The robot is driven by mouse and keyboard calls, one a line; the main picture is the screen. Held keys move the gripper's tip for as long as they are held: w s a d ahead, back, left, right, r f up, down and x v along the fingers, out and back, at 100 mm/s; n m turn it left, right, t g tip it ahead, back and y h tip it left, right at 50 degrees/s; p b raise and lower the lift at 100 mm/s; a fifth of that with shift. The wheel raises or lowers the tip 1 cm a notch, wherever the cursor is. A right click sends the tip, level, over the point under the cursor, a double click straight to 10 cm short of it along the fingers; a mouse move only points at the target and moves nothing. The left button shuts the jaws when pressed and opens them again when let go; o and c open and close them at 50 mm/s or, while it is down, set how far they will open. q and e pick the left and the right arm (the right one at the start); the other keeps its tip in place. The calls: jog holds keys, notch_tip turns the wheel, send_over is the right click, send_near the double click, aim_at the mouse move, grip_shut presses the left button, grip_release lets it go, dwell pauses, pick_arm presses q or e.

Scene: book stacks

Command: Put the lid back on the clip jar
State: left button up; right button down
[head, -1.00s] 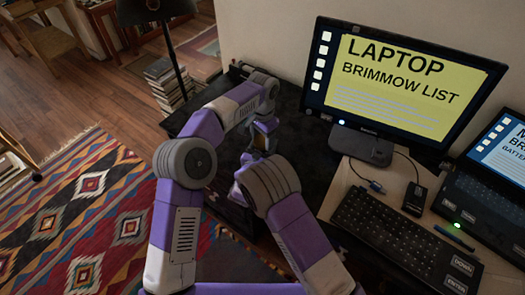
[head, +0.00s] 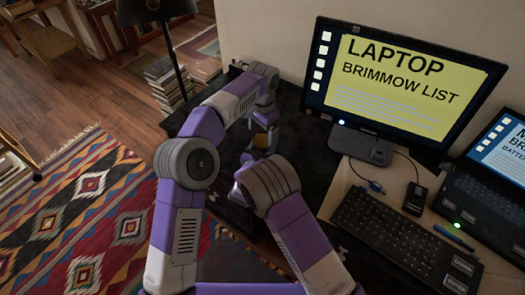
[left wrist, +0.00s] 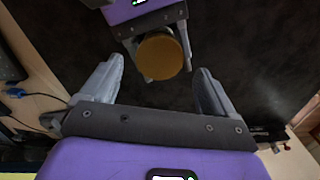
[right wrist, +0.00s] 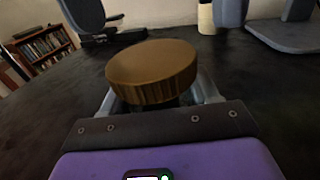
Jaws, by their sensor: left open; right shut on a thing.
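The lid (right wrist: 153,70) is a round, brown-gold disc with a ridged rim. My right gripper (right wrist: 160,98) is shut on it and holds it above the dark desk. In the left wrist view the lid (left wrist: 160,57) shows beyond the gap between my left fingers. My left gripper (left wrist: 157,80) is open and empty, apart from the lid. In the head view the lid (head: 262,141) is a small tan patch between the two grippers, partly covered by my arms. I cannot make out the clip jar; anything under the lid is hidden.
The black desk top (head: 305,165) has free room around the grippers. A monitor (head: 400,80) on its stand, a keyboard (head: 405,230) and a small black box (head: 415,198) stand to the right. A lamp (head: 155,12) and book stacks (head: 168,85) are at the back left.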

pick_arm(q)
jog(key=shift+r, duration=0.65)
jog(key=shift+c, duration=0.4)
jog(key=n, duration=0.3)
jog(key=shift+r, duration=0.3)
jog(key=n, duration=0.4)
jog(key=shift+r, duration=0.4)
jog(key=n, duration=0.2)
jog(key=r+n, duration=0.1)
jog(key=n, duration=0.3)
jog(key=r+n, duration=0.1)
jog(key=n, duration=0.2)
jog(key=shift+r, duration=0.1)
